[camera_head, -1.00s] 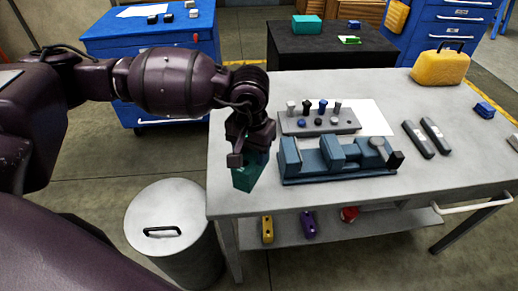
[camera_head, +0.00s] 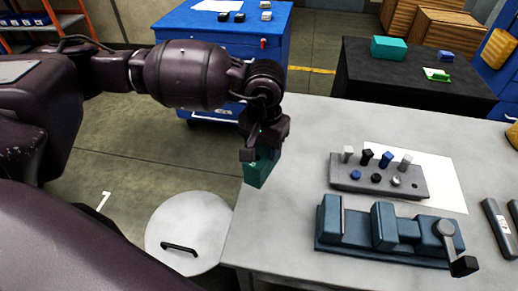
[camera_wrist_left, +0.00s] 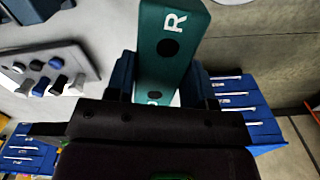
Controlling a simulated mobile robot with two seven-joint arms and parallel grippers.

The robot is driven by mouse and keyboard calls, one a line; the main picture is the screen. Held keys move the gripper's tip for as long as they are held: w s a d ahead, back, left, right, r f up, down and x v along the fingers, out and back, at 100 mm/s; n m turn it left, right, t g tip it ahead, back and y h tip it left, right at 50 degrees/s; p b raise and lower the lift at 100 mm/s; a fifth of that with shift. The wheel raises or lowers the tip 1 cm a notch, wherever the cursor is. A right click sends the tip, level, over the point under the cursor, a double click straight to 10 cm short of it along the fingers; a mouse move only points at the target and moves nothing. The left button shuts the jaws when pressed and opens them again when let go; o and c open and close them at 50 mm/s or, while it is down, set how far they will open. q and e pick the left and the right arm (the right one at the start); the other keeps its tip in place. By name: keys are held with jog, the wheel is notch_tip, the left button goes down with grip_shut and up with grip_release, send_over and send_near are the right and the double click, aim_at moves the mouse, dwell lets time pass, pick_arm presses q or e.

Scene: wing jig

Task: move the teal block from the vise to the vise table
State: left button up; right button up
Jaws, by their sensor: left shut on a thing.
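The teal block (camera_head: 260,171) is in my left gripper (camera_head: 264,150), which is shut on it. It is at the left edge of the grey vise table (camera_head: 310,125), behind and left of the vise. I cannot tell whether its lower end touches the tabletop. In the left wrist view the teal block (camera_wrist_left: 170,45) sits between the fingers (camera_wrist_left: 162,85) and shows a white letter R and a dark round hole. The blue-grey vise (camera_head: 385,235) stands on the table with no block in its jaws. My right gripper is not in view.
A grey rack (camera_head: 380,180) with several pegs stands behind the vise on a white sheet (camera_head: 440,180). Another teal box (camera_head: 389,48) is on the black table (camera_head: 400,75). A round bin (camera_head: 195,225) stands left of the vise table. The table's back left is bare.

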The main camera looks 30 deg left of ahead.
pick_arm(q)
jog(key=shift+m, duration=0.3)
jog(key=r, duration=0.1)
jog(key=s+d+r+p, duration=0.2)
jog(key=shift+s+r, duration=0.15)
jog(key=shift+r, duration=0.1)
jog(key=s+d+f+m+p, duration=0.1)
jog(key=s+d+f+p, duration=0.1)
jog(key=s+d+p, duration=0.3)
pick_arm(e)
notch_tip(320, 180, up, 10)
jog(key=p, duration=0.1)
pick_arm(q)
jog(key=shift+n, duration=0.5)
jog(key=f+b, duration=0.1)
jog(key=f, duration=0.2)
jog(key=w+f+b, duration=0.1)
jog(key=f, duration=0.2)
jog(key=f+b, duration=0.1)
jog(key=f, duration=0.3)
jog(key=shift+w+d+b, duration=0.15)
jog(key=shift+d+b, duration=0.15)
jog(key=shift+f, duration=0.2)
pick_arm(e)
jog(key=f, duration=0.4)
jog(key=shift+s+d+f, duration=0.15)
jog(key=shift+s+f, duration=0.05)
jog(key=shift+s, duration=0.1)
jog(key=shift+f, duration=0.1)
